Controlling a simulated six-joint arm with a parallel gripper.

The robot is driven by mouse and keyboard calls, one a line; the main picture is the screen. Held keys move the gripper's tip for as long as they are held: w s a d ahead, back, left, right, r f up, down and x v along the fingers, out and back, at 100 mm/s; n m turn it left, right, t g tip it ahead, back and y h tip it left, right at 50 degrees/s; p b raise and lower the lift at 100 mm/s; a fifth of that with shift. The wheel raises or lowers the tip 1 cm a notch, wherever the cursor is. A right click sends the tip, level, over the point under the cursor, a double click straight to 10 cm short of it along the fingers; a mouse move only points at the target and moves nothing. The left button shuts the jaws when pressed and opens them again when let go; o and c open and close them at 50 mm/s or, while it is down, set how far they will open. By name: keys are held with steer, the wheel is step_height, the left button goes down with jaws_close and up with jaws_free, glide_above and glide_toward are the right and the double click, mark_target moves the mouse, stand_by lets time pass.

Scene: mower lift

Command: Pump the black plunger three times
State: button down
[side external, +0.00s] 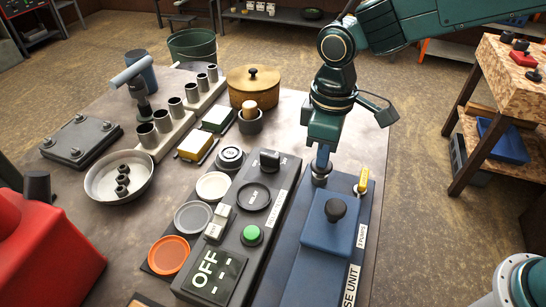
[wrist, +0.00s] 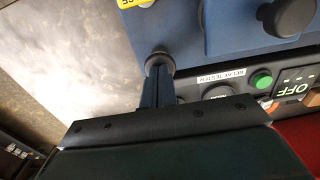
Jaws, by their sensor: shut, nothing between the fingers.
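My gripper (side external: 321,165) points straight down over the far left end of the blue unit (side external: 283,290), its fingers together and empty. The dark, round-topped plunger (side external: 319,181) is directly under the fingertips, mostly hidden by them. In the wrist view the fingers (wrist: 158,75) end at the plunger's dark round rim (wrist: 158,59). The tips look to be on it or just above it; I cannot tell whether they touch. A second black knob (side external: 336,209) stands on a raised blue block (side external: 327,238) nearer the camera, apart from my gripper.
A yellow tag (side external: 363,180) stands right of the plunger, and a "3 PUMPS" label (side external: 361,235) is on the unit. The dark relay tester panel (side external: 232,237), with a green button (side external: 251,234) and an OFF display, lies close on the left. Bare bench shows behind the unit.

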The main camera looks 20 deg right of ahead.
steer(key=shift+r, duration=2.6)
steer(key=shift+r, duration=0.1)
step_height(320, 180, up, 4)
steer(key=shift+r, duration=0.15)
steer(key=shift+f, duration=3.3)
steer(key=shift+f, duration=0.2)
steer(key=shift+f, duration=0.35)
